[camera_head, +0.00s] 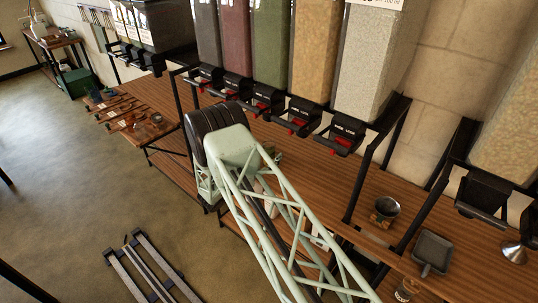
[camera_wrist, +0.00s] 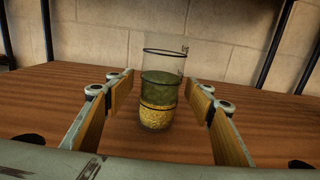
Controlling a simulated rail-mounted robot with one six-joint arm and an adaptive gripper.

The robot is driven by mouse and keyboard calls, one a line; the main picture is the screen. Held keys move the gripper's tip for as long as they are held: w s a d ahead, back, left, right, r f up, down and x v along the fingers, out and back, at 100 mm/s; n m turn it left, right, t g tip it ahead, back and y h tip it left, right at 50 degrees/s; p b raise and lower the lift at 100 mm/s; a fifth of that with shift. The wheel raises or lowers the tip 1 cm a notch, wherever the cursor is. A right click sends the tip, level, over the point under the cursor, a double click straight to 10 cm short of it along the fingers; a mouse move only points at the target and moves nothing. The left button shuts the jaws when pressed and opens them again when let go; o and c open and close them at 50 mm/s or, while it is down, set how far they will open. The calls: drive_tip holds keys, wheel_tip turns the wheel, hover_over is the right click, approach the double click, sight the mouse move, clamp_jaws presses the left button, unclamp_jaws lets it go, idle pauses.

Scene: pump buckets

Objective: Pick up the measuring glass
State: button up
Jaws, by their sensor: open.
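The measuring glass (camera_wrist: 160,88) stands upright on the brown wooden table (camera_wrist: 50,85) in the wrist view. It is clear, with dark rings, and holds a yellow grainy layer below a dark green layer. My gripper (camera_wrist: 158,95) is open, with one finger to the left of the glass and one to the right. The glass appears in the gap between the fingers, and both fingers look apart from it. In the head view my arm covers part of the table, and I cannot make out the glass there.
Several tall dispensers, among them a green one (camera_head: 280,45), line the wall above the wooden bench. Black upright posts (camera_wrist: 279,45) stand behind the glass at right.

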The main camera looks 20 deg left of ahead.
drive_tip(key=shift+c, duration=0.9)
drive_tip(key=c, duration=1)
drive_tip(key=shift+r, duration=0.2)
